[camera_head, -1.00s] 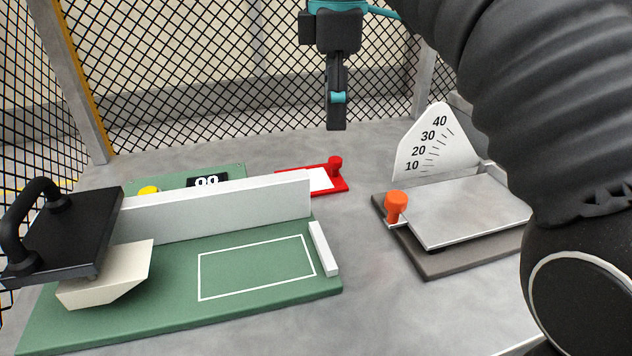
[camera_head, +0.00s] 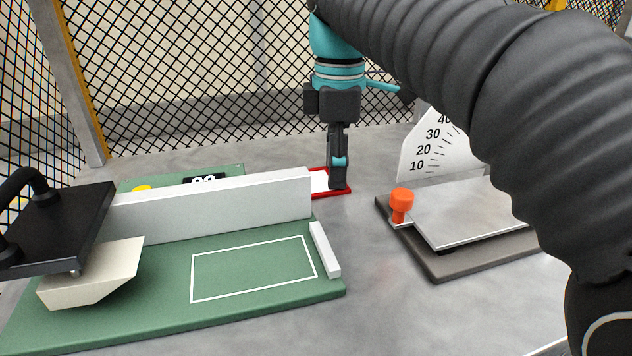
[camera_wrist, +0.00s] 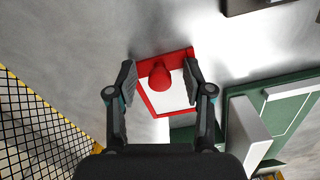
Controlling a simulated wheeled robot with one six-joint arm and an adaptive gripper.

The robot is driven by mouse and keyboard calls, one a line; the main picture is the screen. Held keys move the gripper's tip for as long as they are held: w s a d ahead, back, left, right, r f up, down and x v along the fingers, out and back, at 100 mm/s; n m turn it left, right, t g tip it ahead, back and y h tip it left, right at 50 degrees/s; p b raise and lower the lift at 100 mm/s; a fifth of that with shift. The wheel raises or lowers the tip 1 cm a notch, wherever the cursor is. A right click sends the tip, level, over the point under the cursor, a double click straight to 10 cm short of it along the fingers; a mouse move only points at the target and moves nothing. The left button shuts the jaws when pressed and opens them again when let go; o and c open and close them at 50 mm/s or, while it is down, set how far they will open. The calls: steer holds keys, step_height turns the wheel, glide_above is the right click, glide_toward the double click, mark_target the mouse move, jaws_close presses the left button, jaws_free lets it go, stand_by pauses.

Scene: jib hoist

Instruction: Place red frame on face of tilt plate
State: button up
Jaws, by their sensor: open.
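The red frame (camera_head: 345,193) lies flat on the grey table behind the white wall of the green board, with a white area inside it. In the wrist view the red frame (camera_wrist: 185,57) has a red knob (camera_wrist: 160,76) on its edge. My gripper (camera_head: 338,187) points down at the knob; in the wrist view its open fingers (camera_wrist: 160,78) stand on either side of the knob, with gaps visible. In the head view my fingers hide the knob. The tilt plate (camera_head: 465,210) is a grey plate on a dark base at right, with an orange knob (camera_head: 402,203) at its left corner.
A white angle scale (camera_head: 430,150) stands behind the tilt plate. The green board (camera_head: 240,310) with its white wall (camera_head: 215,207) fills the left front, with a black-handled block (camera_head: 60,230) above it. A mesh fence (camera_head: 200,80) closes the back. Bare table lies between board and tilt plate.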

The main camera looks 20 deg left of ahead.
jaws_close()
steer(key=shift+r, duration=0.1)
